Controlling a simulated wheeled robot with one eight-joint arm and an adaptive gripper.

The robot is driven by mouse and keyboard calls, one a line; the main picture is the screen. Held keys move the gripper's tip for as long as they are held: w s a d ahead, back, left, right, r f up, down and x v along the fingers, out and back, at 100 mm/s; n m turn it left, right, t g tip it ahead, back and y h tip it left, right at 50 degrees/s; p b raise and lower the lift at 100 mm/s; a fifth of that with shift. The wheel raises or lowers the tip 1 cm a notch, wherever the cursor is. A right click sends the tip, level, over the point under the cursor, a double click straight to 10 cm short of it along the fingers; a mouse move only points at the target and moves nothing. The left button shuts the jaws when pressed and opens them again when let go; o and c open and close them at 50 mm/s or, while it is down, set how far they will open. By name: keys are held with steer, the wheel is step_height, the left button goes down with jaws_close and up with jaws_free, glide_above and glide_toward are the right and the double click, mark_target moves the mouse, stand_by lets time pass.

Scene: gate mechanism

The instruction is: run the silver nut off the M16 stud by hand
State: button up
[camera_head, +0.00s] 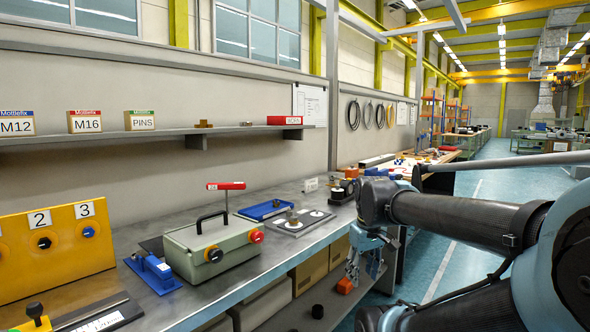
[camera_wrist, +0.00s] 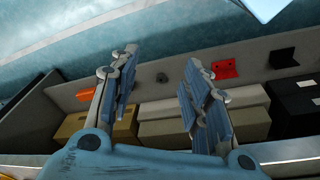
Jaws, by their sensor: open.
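My gripper (camera_head: 364,262) hangs off the front edge of the bench, below its top, at the right of the head view. In the wrist view my gripper (camera_wrist: 160,68) is open, with nothing between its two blue-grey fingers. A dark plate (camera_head: 278,226) lies on the bench to the left of my gripper. A short upright stud with a nut-like piece (camera_head: 292,216) stands on it, beside a pale disc. At this size I cannot tell the nut's colour or its thread. The plate and stud do not show in the wrist view.
The bench top (camera_head: 180,298) also carries a grey-green box (camera_head: 214,250) with a black handle, a blue tray (camera_head: 266,210) and a yellow numbered panel (camera_head: 55,245). The aisle floor (camera_head: 455,240) is clear.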

steer(key=w+a+r+n, duration=0.4)
steer(key=w+r+n, duration=0.1)
steer(key=w+r, duration=0.25)
steer(key=w+a+r+n, duration=0.3)
steer(key=w+r+n, duration=0.25)
steer(key=r, duration=0.25)
step_height(320, 180, up, 8)
steer(key=r+n+g, duration=0.1)
steer(key=n+g, duration=0.1)
steer(key=n, duration=0.8)
glide_above(295, 217)
steer(key=f, duration=1.7)
steer(key=shift+w, duration=0.25)
